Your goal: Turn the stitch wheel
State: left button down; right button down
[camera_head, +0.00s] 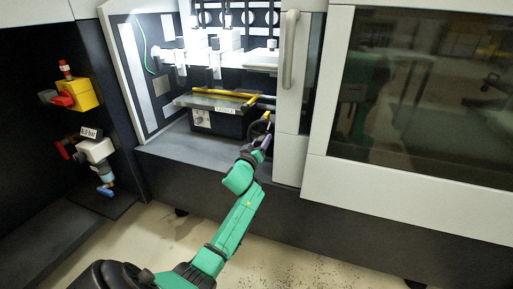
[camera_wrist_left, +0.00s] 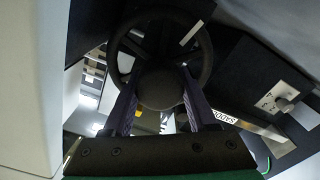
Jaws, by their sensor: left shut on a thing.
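The stitch wheel (camera_wrist_left: 160,82) is a black handwheel with a thick rim, spokes and a round hub, filling the upper middle of the left wrist view. In the head view it is small and dark, just right of the machine bay's middle and partly hidden by my gripper. My left gripper (camera_head: 264,143) reaches it from below on the green arm. In the left wrist view its two purple fingers stand either side of the hub, shut on the wheel. The exact contact at the fingertips is hard to see. My right gripper is in neither view.
The lit bay holds a dark block with yellow bars (camera_head: 228,97). A pale door with a vertical handle (camera_head: 289,50) stands close right of the wheel. A large window panel (camera_head: 420,90) is further right. Yellow and white valve fittings (camera_head: 84,95) are at left. The floor in front is clear.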

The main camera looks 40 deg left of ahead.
pick_arm(q)
jog(key=shift+f+m, duration=0.1)
jog(key=shift+m, duration=0.4)
jog(key=shift+d+m, duration=0.1)
jog(key=shift+m, duration=0.9)
jog(key=m+p, duration=0.1)
jog(key=m, duration=0.1)
jog(key=shift+m, duration=0.3)
jog(key=m, duration=0.3)
jog(key=shift+d+f+m, duration=0.1)
jog(key=shift+m, duration=0.2)
jog(key=m, duration=0.3)
jog(key=shift+w+m, duration=0.1)
jog(key=shift+m, duration=0.2)
jog(key=shift+d+f+m+b, duration=0.1)
jog(key=shift+m+b, duration=0.2)
jog(key=shift+m, duration=0.6)
jog(key=m, duration=0.3)
jog(key=shift+m+b, duration=0.3)
jog(key=m, duration=0.3)
jog(key=m+b, duration=0.1)
jog(key=m, duration=0.2)
jog(key=shift+f+m, duration=0.2)
jog(key=shift+m, duration=0.1)
jog(key=m, duration=0.4)
jog(key=shift+f+m, duration=0.15)
jog(key=shift+m, duration=1.85)
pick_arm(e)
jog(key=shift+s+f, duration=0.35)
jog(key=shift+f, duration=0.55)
